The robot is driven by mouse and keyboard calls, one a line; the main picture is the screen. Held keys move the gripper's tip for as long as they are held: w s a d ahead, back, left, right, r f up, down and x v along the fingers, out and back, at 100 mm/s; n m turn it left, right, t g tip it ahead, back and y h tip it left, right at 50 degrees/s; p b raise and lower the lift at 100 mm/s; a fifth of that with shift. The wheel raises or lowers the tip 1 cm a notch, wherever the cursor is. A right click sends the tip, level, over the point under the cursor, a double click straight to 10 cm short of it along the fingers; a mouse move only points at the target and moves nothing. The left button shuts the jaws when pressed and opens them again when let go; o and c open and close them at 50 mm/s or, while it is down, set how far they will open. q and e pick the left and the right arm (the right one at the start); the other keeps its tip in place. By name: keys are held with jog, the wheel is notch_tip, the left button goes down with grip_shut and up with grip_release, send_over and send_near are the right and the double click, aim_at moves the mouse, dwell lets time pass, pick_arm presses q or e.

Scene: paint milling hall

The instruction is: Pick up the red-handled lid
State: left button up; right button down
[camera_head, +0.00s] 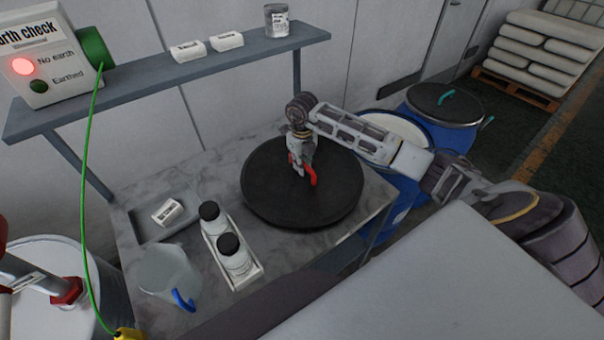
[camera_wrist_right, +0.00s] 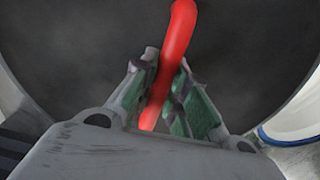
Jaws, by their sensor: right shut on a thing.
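The black round lid (camera_head: 265,190) with a red handle (camera_head: 313,178) is at the right part of the grey marble-topped table. My right gripper (camera_head: 299,168) comes down over its middle and is shut on the red handle. In the right wrist view the fingers (camera_wrist_right: 165,105) close on both sides of the red handle (camera_wrist_right: 178,35), with the dark lid (camera_wrist_right: 90,40) filling the background. I cannot tell whether the lid touches the table or hangs just above it. My left gripper is not in view.
Left of the lid are a white tray (camera_head: 250,278) with two black-capped bottles, a clear jug (camera_head: 165,270) and a grey tray (camera_head: 150,230). A shelf (camera_head: 170,78) runs behind. Blue drums (camera_head: 440,110) stand right of the table, one with a dark teal-handled lid.

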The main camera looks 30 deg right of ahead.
jog(key=shift+r, duration=0.3)
dwell(0.4)
jog(key=shift+r+b, duration=0.5)
jog(key=shift+r, duration=4.5)
jog(key=shift+r, duration=0.1)
